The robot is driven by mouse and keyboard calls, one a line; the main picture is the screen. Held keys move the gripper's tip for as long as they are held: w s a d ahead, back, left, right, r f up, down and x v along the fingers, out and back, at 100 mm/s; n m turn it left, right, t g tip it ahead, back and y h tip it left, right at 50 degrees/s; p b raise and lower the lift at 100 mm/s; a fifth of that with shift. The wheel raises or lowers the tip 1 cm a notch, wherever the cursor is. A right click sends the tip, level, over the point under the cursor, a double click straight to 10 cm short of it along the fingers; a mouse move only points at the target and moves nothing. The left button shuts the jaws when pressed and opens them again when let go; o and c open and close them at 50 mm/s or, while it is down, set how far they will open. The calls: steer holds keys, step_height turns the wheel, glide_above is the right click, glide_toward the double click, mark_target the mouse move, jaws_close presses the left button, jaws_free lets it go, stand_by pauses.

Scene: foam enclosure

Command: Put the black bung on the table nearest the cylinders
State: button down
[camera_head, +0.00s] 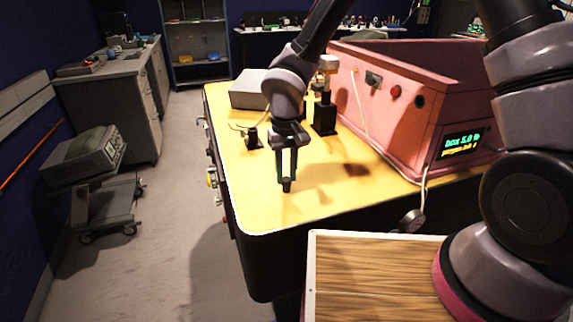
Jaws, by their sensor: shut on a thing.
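My gripper (287,178) points down over the front part of the yellow-topped table (262,212). It is shut on a small black piece, which looks like the black bung (287,186), between its fingertips. The bung is upright, close above or touching the tabletop; I cannot tell which. No gas cylinders can be made out clearly in this view.
A pink box (400,120) with a lit display fills the table's right side. A black stand (324,115), a small black part (251,138) and a grey box (250,90) stand farther back. A trolley with an instrument (95,155) is at left. The table's front left is clear.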

mark_target(286, 179)
steer(key=shift+f, duration=0.75)
stand_by(0.3)
steer(key=c, duration=0.6)
jaws_free()
steer(key=shift+o, duration=0.2)
steer(key=shift+r, duration=0.1)
step_height(286, 179, up, 10)
steer(key=w+d+r+m+t, duration=0.1)
steer(key=w+d+r+m, duration=0.1)
steer(key=d+r, duration=0.6)
steer(key=w+d+r+m+t, duration=0.2)
steer(key=d+r, duration=0.4)
steer(key=d, duration=0.3)
steer(key=s+d+r+m+t+y, duration=0.1)
steer(key=s+d+r+m+t, duration=0.1)
steer(key=s+d+r, duration=0.2)
steer(key=s+d+r+m+t+y, duration=0.1)
steer(key=s+d+r+m+t, duration=0.1)
steer(key=s+d+r, duration=0.3)
steer(key=d+r+m, duration=0.1)
steer(key=d+r, duration=0.1)
steer(key=d, duration=0.2)
steer(key=shift+d, duration=0.4)
